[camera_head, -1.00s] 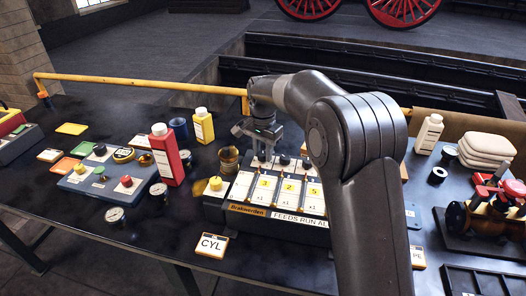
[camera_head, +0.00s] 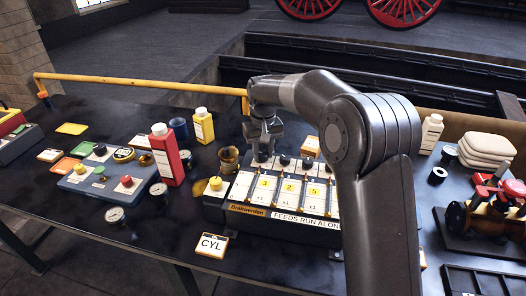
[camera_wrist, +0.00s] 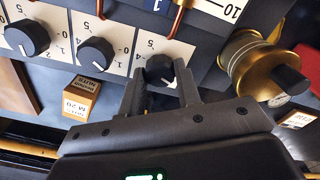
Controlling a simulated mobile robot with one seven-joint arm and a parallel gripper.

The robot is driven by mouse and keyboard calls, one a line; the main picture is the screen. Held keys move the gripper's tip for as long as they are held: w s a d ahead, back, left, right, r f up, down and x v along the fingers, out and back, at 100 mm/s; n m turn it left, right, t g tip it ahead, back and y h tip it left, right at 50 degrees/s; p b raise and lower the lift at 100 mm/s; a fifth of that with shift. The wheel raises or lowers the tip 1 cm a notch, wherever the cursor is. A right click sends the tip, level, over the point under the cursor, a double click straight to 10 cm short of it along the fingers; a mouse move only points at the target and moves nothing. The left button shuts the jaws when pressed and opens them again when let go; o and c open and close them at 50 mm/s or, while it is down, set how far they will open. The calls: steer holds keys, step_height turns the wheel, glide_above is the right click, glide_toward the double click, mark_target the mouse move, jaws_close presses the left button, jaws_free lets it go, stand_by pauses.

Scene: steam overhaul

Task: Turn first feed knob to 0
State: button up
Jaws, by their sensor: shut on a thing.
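The feed box (camera_head: 213,208) stands on the dark bench with a row of black knobs along its back edge. The first feed knob (camera_head: 263,156) is the leftmost in the head view. In the wrist view the same knob (camera_wrist: 160,68) has a white pointer mark and sits between my fingers. My gripper (camera_head: 262,148) reaches down over it and is shut on it; the wrist view shows my gripper (camera_wrist: 160,82) with a finger on each side. The scale around this knob is partly hidden by my fingers. Two neighbouring knobs (camera_wrist: 96,53) (camera_wrist: 27,38) are free.
A red bottle (camera_head: 168,158) and yellow bottle (camera_head: 203,126) stand further left. A yellow rail (camera_head: 140,82) runs behind. A CYL card (camera_head: 212,245) lies in front.

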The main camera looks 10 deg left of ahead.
mark_target(263, 154)
steer(key=n, duration=0.5)
steer(key=shift+n, duration=0.3)
stand_by(0.4)
steer(key=o, duration=1)
steer(key=shift+c, duration=0.2)
step_height(263, 154, up, 11)
